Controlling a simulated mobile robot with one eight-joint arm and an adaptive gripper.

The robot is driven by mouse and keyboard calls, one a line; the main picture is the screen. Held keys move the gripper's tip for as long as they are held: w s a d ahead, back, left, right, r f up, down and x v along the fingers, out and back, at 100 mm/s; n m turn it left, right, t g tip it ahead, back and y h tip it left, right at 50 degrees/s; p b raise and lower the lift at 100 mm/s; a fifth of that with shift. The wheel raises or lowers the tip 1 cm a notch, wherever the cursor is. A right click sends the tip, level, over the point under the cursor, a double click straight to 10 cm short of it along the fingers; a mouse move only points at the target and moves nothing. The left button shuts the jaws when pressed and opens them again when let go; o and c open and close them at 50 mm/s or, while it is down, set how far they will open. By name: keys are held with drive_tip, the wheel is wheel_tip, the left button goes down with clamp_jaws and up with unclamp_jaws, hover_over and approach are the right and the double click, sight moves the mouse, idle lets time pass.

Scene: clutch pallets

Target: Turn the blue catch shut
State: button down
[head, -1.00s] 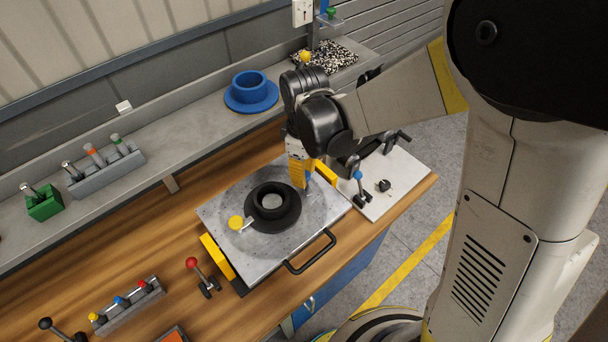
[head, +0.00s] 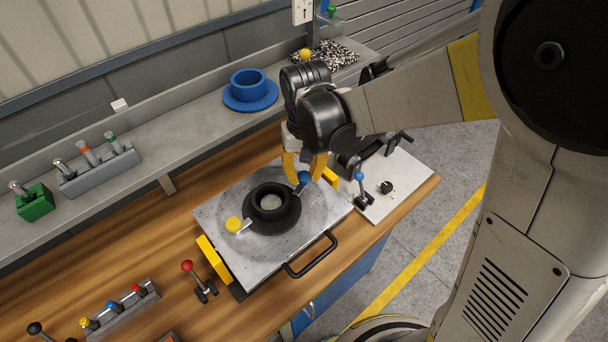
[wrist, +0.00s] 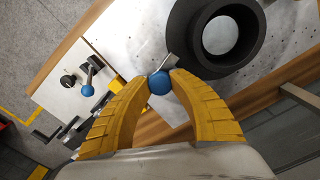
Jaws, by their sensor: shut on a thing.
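The blue catch (head: 305,178) is a blue ball on a short metal lever beside the black flanged ring (head: 271,207) on the grey pallet plate (head: 222,208). My gripper (head: 304,174) has its two yellow fingers on either side of the blue ball. In the wrist view the fingertips of my gripper (wrist: 155,80) press on the blue catch (wrist: 160,84), and its lever points toward the black ring (wrist: 217,35). Whether the lever overlaps the ring's flange is hard to tell. A yellow catch (head: 234,224) sits at the opposite side of the ring, its lever pointing at the flange.
A white board (head: 403,182) with another blue-knobbed lever (head: 360,184) stands right of the pallet. A black handle (head: 312,258) is on the pallet's front edge. A red-knobbed lever (head: 196,274) stands to its left. A blue flanged part (head: 250,91) rests on the shelf behind.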

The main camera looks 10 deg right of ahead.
sight(305, 175)
drive_tip(key=shift+m, duration=1.7)
drive_tip(key=c, duration=1.1)
unclamp_jaws()
drive_tip(key=shift+o, duration=0.2)
wheel_tip(305, 175, up, 12)
drive_tip(key=shift+d, duration=0.1)
